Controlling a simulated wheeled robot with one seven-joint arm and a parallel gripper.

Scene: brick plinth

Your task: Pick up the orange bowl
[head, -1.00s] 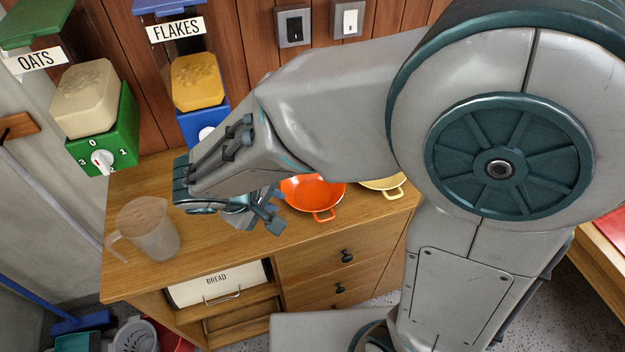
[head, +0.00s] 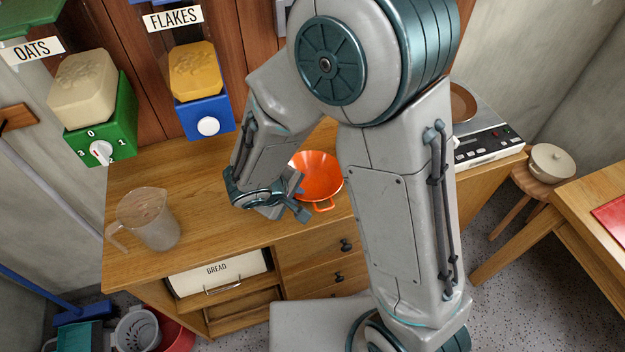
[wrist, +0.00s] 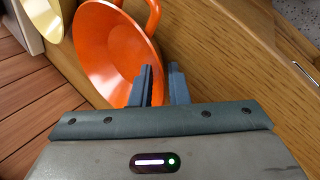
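The orange bowl (head: 318,178) sits on the wooden counter (head: 205,215), with a loop handle toward the front edge. My gripper (head: 301,201) is at the bowl's left side in the head view, low over the counter, with its fingers apart. In the wrist view the orange bowl (wrist: 112,50) is just beyond the fingertips. My gripper (wrist: 160,75) shows one finger overlapping the bowl's rim and the other over bare wood, with a narrow gap between. I cannot tell whether either finger touches the rim.
A clear jug (head: 150,222) stands at the counter's left. Part of a yellow dish (wrist: 40,15) shows past the bowl in the wrist view. Dispensers (head: 207,118) hang at the back wall. Bare counter lies between jug and gripper.

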